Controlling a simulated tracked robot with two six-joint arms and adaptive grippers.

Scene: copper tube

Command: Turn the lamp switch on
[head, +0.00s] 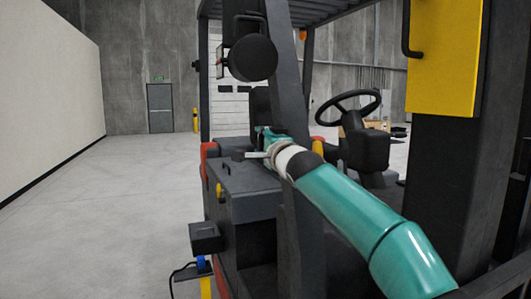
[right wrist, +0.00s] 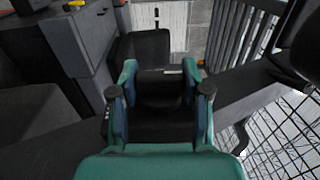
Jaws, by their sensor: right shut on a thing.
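My right arm, teal, reaches from the lower right in the head view to a dark forklift. My right gripper (head: 266,137) is small there and partly hidden behind the arm's wrist. In the right wrist view its two teal fingers (right wrist: 160,72) stand on either side of a dark rounded part (right wrist: 158,90) and are shut on it. A small pale mark shows near that part's top. A round black lamp-like housing (head: 253,58) hangs on the forklift's frame above the gripper. I cannot make out a separate lamp switch or its position. My left gripper is not in view.
The forklift has a steering wheel (head: 348,107), a dark front post and a yellow panel (head: 443,55) close on the right. A black box (head: 205,237) juts out at its lower left. The grey floor (head: 110,200) on the left is clear.

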